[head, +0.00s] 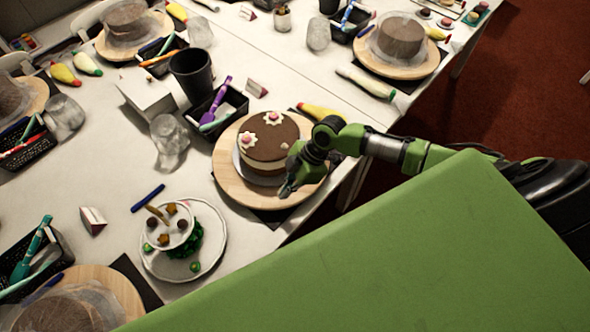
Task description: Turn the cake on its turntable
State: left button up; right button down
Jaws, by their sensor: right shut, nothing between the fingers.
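A round cake (266,139) with a brown top, pale sides and white flower decorations stands on a light wooden turntable (229,180) near the table's edge. My right gripper (286,190) reaches in from the right and points down at the turntable's front right part, beside the cake. It is shut and empty. I cannot tell whether its tip touches the wood. The gripper and wrist hide the right part of the turntable. My left gripper is not in view.
A black tool basket (216,112), a black cup (192,74) and a wrapped clear object (168,140) stand behind and left. A decorated plate (213,262) lies front left. More turntables with covered cakes (401,37) stand around. My green body covers the lower right.

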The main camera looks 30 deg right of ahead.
notch_tip(320, 180, up, 6)
jog(key=p, duration=0.4)
dwell(0.5)
